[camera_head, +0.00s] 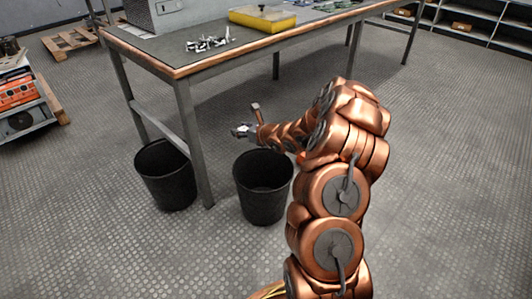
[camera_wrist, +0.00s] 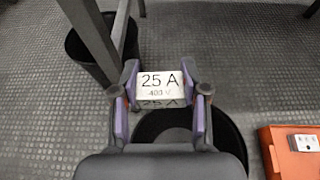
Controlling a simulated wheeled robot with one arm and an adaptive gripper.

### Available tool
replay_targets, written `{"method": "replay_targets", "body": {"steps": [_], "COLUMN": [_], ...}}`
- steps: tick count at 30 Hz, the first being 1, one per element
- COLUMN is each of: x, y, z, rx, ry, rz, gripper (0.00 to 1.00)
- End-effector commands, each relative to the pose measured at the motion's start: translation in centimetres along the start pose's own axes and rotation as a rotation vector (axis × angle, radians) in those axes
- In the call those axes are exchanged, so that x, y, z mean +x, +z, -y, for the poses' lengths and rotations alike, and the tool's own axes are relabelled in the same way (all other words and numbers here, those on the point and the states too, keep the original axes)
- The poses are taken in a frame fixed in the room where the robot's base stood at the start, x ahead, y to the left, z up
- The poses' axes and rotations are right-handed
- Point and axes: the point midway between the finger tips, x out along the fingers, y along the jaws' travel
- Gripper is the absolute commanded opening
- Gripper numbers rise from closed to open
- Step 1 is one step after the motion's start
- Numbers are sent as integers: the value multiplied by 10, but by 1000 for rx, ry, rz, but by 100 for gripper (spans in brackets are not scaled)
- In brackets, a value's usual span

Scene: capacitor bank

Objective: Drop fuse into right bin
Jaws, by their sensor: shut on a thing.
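My gripper (camera_wrist: 162,92) is shut on a white fuse (camera_wrist: 160,82) marked "25 A" and "400". In the head view my gripper (camera_head: 240,131) is at the end of my copper arm, above and slightly left of the right bin (camera_head: 263,205). The right bin is black, round and open-topped. In the wrist view the right bin (camera_wrist: 228,130) lies below the fuse and is partly hidden by my gripper. The left bin (camera_head: 165,180), also black, stands beside the table leg. It also shows at the upper left of the wrist view (camera_wrist: 82,62).
A metal workbench (camera_head: 150,52) stands behind the bins, its leg (camera_head: 193,145) between them. A yellow case (camera_head: 262,19) and several loose metal parts (camera_head: 208,44) lie on it. An orange box (camera_wrist: 285,155) is right of the right bin in the wrist view.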

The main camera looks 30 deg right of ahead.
Motion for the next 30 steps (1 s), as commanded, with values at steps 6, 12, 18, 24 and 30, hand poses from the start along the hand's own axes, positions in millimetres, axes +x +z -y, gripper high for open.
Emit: {"method": "replay_targets", "body": {"steps": [6, 12, 18, 24, 30], "x": [-2, -8, -11, -8, -2], "y": [-70, -114, -131, -139, -156], "z": [42, 62, 68, 69, 69], "rx": [7, 11, 11, 10, 11], "ry": [-13, -14, -12, -13, -13], "rz": [-18, -31, -37, -36, -35], "gripper": [7, 7, 7, 7, 7]}}
